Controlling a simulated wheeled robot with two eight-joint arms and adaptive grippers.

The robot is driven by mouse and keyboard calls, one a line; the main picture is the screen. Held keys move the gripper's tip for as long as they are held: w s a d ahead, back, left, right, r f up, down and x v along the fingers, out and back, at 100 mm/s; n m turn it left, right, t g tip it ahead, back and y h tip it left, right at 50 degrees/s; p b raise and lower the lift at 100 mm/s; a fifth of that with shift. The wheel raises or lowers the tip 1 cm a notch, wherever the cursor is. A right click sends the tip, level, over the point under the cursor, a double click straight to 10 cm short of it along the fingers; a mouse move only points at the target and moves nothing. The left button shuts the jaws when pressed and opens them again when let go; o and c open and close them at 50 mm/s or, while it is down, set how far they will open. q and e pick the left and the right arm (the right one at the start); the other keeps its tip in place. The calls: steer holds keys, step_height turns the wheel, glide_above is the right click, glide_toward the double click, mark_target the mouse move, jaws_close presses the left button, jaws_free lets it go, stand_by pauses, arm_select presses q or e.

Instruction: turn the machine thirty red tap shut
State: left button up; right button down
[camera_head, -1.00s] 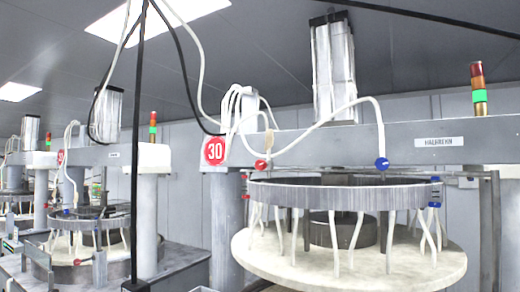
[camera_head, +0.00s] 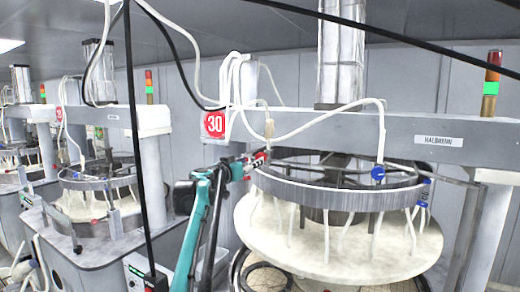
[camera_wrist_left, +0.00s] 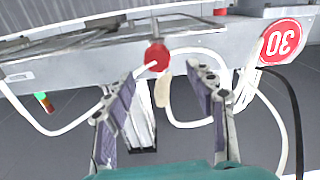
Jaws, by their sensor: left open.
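The machine thirty red tap (camera_head: 261,158) sits on a white hose at the left rim of the large ring, below the red sign marked 30 (camera_head: 214,124). My left gripper (camera_head: 248,164) comes up from below and is right beside the tap, partly covering it. In the left wrist view the red tap (camera_wrist_left: 157,55) is just beyond and between the fingertips of my open left gripper (camera_wrist_left: 161,76). I see a gap on both sides, and I cannot tell which way the tap is turned. My right gripper is not in view.
A blue tap (camera_head: 378,173) is at the ring's right side. White hoses loop over the grey beam (camera_head: 340,132). The round pale platen (camera_head: 290,245) lies below the ring. A black cable (camera_head: 133,150) hangs in front on the left. Another machine stands at the left.

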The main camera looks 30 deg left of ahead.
arm_select(q)
steer(key=w+p, duration=0.2)
steer(key=w, duration=0.5)
steer(key=shift+a+f, duration=0.1)
steer(key=shift+w, duration=0.2)
steer(key=c, duration=1.2)
